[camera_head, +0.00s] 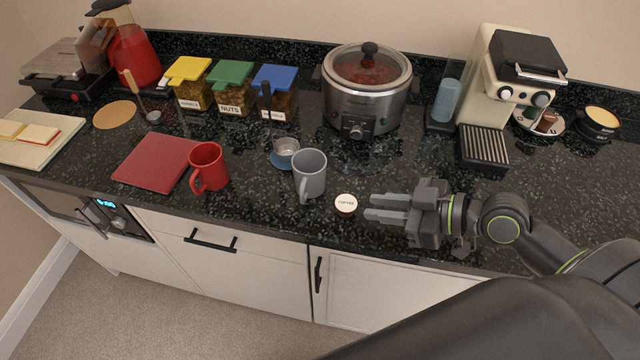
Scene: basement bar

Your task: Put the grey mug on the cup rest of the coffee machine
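The grey mug (314,173) stands upright on the dark speckled counter near its front edge, with its handle toward the front. The coffee machine (481,79), cream with a black top, stands at the back right. Its ribbed cup rest (484,148) juts out in front and has nothing on it. My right gripper (369,207) is low over the front of the counter, right of the mug, pointing left. Its two fingers are apart with nothing between them. The mug is clear of the fingertips. My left gripper is not in view.
A small round coffee pod (345,204) lies between mug and fingertips. A metal cup on a blue base (285,153) is just behind the mug. A red mug (209,167) and red board (157,162) are left. A slow cooker (366,95) stands behind. Counter before the cup rest is clear.

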